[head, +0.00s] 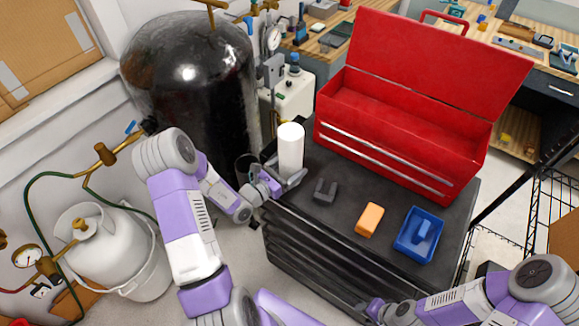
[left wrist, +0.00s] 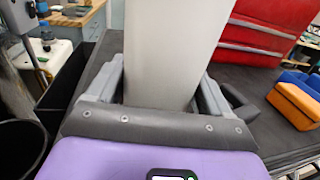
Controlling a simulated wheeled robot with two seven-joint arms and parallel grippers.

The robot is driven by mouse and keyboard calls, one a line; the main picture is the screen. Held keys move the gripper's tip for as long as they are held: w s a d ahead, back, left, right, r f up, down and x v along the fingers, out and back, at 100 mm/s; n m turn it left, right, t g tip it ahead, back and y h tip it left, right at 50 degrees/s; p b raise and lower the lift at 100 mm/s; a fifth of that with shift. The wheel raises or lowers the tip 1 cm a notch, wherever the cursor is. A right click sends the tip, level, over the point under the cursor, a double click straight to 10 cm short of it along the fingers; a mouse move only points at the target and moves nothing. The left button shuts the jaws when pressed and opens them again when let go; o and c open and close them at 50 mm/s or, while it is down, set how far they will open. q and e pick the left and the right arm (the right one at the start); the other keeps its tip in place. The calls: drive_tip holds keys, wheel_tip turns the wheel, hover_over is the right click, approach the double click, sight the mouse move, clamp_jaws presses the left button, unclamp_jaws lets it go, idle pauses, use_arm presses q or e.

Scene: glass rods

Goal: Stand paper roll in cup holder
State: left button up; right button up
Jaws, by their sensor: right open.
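The white paper roll (head: 290,148) stands upright at the left end of the dark cabinet top, and it also shows in the left wrist view (left wrist: 165,50). My left gripper (head: 288,180) is low on the roll, one finger on each side. I cannot tell whether both fingers press on it. The roll's bottom is hidden by the gripper. A dark ring that looks like the cup holder (head: 247,166) is just left of the gripper, beside the cabinet; a dark round rim shows at the left wrist view's left edge (left wrist: 22,140). My right gripper (head: 378,310) is open, low in front of the cabinet.
On the cabinet top (head: 335,222) are a dark grey block (head: 325,189), an orange block (head: 370,219) and a blue tray (head: 418,235) with a blue piece inside. An open red toolbox (head: 385,150) stands behind. A black tank (head: 190,90) rises at the left.

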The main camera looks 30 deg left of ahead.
use_arm(q)
drive_tip(key=o, duration=0.3)
drive_tip(key=shift+r, duration=0.15)
drive_tip(key=v, duration=1.2)
